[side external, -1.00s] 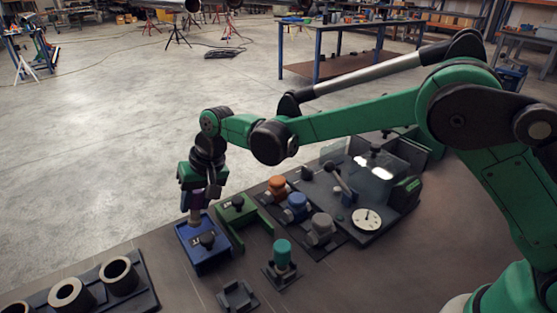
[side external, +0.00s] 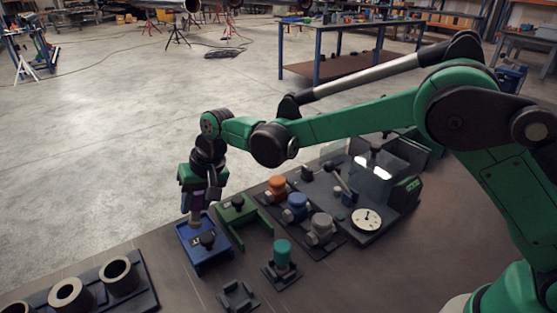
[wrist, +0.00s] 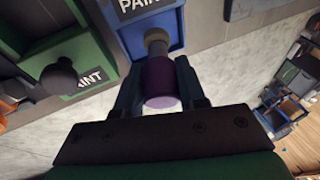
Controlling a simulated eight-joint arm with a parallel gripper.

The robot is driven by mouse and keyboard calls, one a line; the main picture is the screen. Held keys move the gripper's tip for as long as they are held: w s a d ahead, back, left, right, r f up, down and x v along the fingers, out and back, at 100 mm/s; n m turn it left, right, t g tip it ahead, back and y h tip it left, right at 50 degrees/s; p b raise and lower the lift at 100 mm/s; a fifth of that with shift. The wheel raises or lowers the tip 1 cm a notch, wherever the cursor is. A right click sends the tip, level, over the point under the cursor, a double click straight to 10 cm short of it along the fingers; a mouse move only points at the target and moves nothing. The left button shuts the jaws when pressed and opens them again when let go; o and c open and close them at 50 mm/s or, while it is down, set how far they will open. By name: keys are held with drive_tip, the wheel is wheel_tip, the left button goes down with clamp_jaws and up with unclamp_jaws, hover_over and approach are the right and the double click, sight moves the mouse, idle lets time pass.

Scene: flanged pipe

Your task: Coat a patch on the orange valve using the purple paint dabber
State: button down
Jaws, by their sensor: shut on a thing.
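My gripper (side external: 195,213) is shut on the purple paint dabber (wrist: 161,82), which also shows as a small purple piece between the fingers in the side view (side external: 194,203). The dabber's far end points at the blue paint tray (side external: 219,260), over its back left part. I cannot tell whether its tip touches the paint. The orange valve (side external: 277,187) stands upright on a dark plate to the right of my gripper, behind the blue valve. A coated patch on it cannot be made out.
A green paint tray (side external: 248,232) with a dark knob is beside the blue one. A blue valve (side external: 298,206), a grey valve (side external: 321,228) and a teal-topped piece (side external: 282,254) stand to the right. A rack with dark rings (side external: 119,276) is at front left.

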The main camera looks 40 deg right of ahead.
drive_tip(key=shift+f, duration=0.5)
idle(1.0)
drive_tip(key=shift+r, duration=0.1)
drive_tip(key=shift+r, duration=3.45)
drive_tip(key=s+d+r, duration=0.2)
drive_tip(key=s+d, duration=0.1)
drive_tip(key=d, duration=0.4)
drive_tip(key=s+d+r+n, duration=0.1)
drive_tip(key=s+d+r, duration=0.1)
drive_tip(key=s+d, duration=0.35)
drive_tip(key=s+d+r, duration=0.2)
drive_tip(key=d+r, duration=0.1)
drive_tip(key=d, duration=0.5)
drive_tip(key=w+a+f, duration=0.2)
drive_tip(key=w+f, duration=0.1)
drive_tip(key=w, duration=0.9)
drive_tip(key=shift+w, duration=0.15)
